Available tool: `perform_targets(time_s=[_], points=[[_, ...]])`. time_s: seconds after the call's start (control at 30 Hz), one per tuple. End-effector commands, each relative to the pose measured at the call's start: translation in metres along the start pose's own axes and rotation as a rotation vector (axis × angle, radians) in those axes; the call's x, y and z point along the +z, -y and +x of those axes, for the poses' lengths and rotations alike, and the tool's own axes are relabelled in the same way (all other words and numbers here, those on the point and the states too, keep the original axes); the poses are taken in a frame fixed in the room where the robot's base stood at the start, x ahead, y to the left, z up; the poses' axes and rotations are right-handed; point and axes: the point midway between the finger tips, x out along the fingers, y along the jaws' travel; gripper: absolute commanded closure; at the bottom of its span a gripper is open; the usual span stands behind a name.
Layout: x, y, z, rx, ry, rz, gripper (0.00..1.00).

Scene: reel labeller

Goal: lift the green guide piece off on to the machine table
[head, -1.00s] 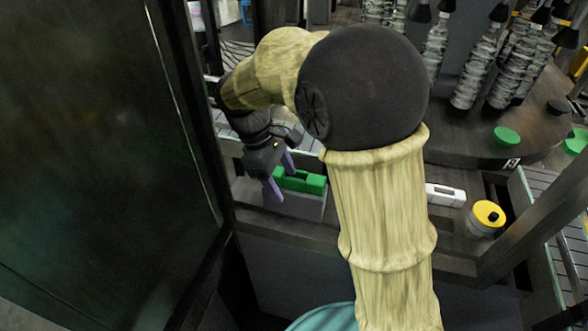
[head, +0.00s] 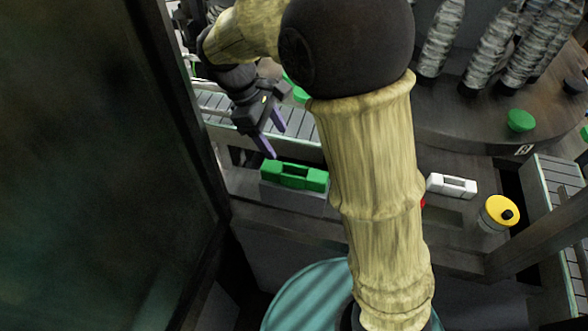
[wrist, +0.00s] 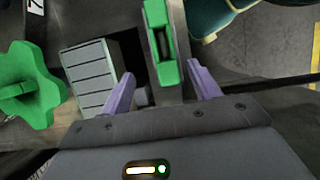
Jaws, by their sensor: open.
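The green guide piece (head: 294,175) sits on a grey block (head: 290,198) at the front left of the machine table (head: 455,235) in the head view. It has a notch or slot along its middle. My gripper (head: 275,143) is above and behind it, fingers apart and pointing down towards it, with nothing held. In the wrist view the green guide piece (wrist: 161,45) shows ahead of and between the two purple fingers (wrist: 160,88), apart from them. Part of the grey block is hidden by the gripper body in the wrist view.
A white slotted piece (head: 451,186) and a yellow-topped round part (head: 499,212) stand to the right, beyond my arm. A conveyor (head: 215,104) runs behind the gripper. A large dark panel (head: 75,170) closes off the left. A green star-shaped knob (wrist: 28,84) shows at the wrist view's left.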

Motion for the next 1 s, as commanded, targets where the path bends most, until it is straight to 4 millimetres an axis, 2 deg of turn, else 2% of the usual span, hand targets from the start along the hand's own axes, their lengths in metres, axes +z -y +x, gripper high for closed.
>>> perform_targets(time_s=[0.27, 0.67, 1.0], points=[[0.001, 0.000, 0.007, -0.002, 0.003, 0.000, 0.38], [0.001, 0.001, 0.065, -0.002, 0.002, 0.000, 0.38], [0.000, 0.001, 0.068, 0.000, -0.001, 0.000, 0.38]])
